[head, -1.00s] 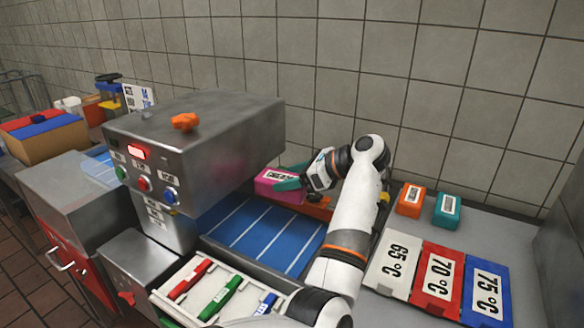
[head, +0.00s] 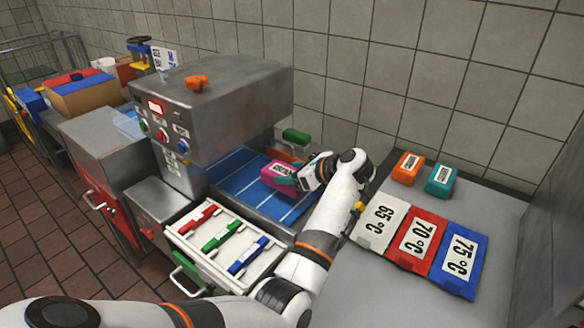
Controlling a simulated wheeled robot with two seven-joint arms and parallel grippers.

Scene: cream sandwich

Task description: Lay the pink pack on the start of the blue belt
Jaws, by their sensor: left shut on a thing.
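The pink pack (head: 274,174) with a white printed label is in my left gripper (head: 292,182). The gripper's teal fingers are shut on it from the right. The pack is over the near right part of the blue belt (head: 263,201), which has white cross lines and runs under the grey metal machine. I cannot tell whether the pack touches the belt or is just above it. My left arm reaches across the front right of the belt and hides part of its right end. My right gripper is not in view.
The machine (head: 225,120) stands over the belt's left part. In front is a white tray (head: 215,265) with red, green and blue pieces. On the right counter are an orange pack (head: 407,168), a teal pack (head: 441,179) and white, red and blue temperature plates (head: 418,240).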

